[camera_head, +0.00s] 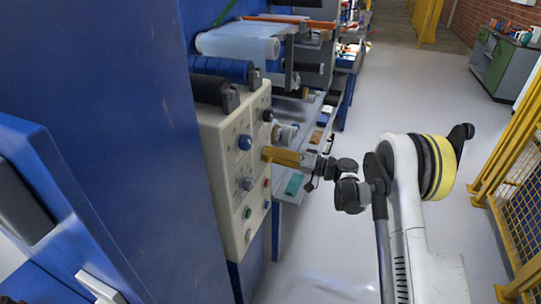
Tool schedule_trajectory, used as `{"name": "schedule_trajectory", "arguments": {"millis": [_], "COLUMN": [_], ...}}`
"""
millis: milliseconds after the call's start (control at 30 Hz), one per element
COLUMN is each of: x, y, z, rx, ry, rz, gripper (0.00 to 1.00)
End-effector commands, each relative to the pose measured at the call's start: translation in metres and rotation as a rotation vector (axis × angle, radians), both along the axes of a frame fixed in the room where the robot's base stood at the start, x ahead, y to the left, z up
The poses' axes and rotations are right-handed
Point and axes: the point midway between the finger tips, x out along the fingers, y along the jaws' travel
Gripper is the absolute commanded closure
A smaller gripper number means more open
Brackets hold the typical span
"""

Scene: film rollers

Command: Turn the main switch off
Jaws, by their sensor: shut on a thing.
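A cream control panel (228,165) with several knobs and buttons stands upright on the blue machine. A yellow piece (281,156) sticks out from the panel's right edge, and I take it for the main switch's handle. My gripper (304,160) is at this yellow piece, shut on it, reaching in from the right. The fingers are small in view and partly hidden, so the switch's exact position cannot be told. A blue knob (244,142) and a grey knob (247,184) are on the panel's front to the left of my gripper.
A large blue cabinet wall (140,120) fills the left. Film rollers (238,45) and shelves lie behind the panel. Yellow fence (508,170) stands at the right. A green cabinet (500,62) is at the far right. Grey floor is open behind my arm.

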Motion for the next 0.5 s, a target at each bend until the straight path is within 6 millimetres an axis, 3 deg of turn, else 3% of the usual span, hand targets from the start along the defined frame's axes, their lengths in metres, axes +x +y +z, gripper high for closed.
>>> {"name": "schedule_trajectory", "arguments": {"millis": [300, 333, 367, 400, 500], "x": [0.0002, 0.0002, 0.0002, 0.0001, 0.0001], "y": [0.0006, 0.0006, 0.0006, 0.0005, 0.0004], "z": [0.0005, 0.0005, 0.0005, 0.0004, 0.0002], "rx": [0.001, 0.001, 0.000, 0.000, 0.000], "ry": [-0.001, -0.001, -0.001, -0.001, -0.001], "rz": [0.000, 0.000, 0.001, 0.001, 0.000], "gripper": [0.86, 0.47, 0.38, 0.33, 0.33]}}
